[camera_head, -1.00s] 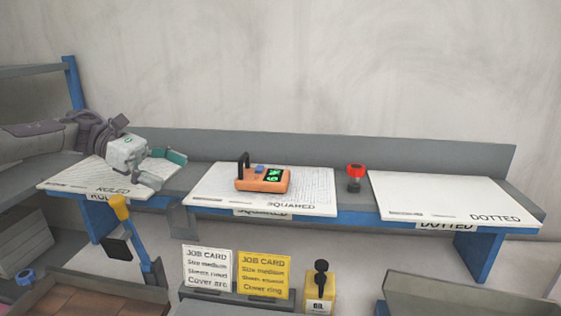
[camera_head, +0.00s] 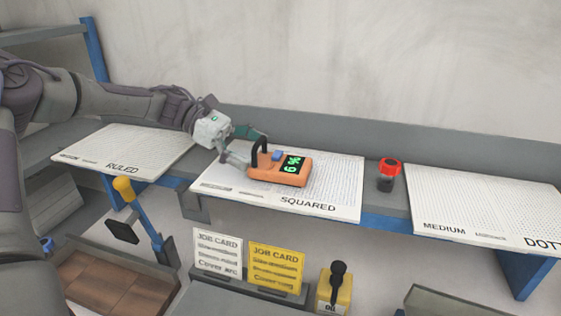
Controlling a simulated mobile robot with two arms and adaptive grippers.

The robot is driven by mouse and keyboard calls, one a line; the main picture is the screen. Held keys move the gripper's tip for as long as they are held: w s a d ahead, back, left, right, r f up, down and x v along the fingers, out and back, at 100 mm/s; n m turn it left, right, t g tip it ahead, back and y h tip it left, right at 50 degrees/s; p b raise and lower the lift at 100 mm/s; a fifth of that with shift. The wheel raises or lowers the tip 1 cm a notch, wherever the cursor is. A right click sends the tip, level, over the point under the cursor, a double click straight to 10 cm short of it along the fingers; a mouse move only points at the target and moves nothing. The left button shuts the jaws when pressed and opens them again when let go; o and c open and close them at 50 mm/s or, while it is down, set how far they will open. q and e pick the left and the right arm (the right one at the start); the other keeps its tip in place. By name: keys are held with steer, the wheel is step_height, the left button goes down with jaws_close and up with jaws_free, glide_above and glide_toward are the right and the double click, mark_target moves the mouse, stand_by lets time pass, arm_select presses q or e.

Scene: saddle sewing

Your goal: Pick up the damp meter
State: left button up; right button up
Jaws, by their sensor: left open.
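The damp meter (camera_head: 286,170) is an orange handheld device with a lit green display, a blue button and a black handle at its left end. It lies on the white board marked SQUARED (camera_head: 332,200) on the shelf. My left gripper (camera_head: 246,150) is open at the meter's left end, with its fingers close around the black handle. I cannot tell whether they touch it. My right gripper is not in view.
The RULED board (camera_head: 118,148) lies to the left and the MEDIUM DOTTED board (camera_head: 485,205) to the right. A red-topped jar (camera_head: 388,175) stands between the boards. Job cards (camera_head: 276,265) and a yellow oil can (camera_head: 333,292) stand below.

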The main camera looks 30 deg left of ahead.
mark_target(271, 159)
arm_select(q)
steer(key=shift+w+d+f+p, duration=0.1)
steer(key=shift+d+f+p, duration=0.05)
steer(key=shift+d+p, duration=0.55)
steer(key=p+x, duration=0.2)
steer(key=x, duration=0.1)
steer(key=shift+w+d+f, duration=0.15)
steer(key=shift+w, duration=0.05)
steer(key=shift+d+f, duration=0.15)
steer(key=shift+d, duration=0.05)
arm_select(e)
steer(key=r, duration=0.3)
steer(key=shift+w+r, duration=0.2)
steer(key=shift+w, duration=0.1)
arm_select(q)
steer(key=shift+a, duration=0.15)
steer(key=shift+c, duration=1)
steer(key=c, duration=1)
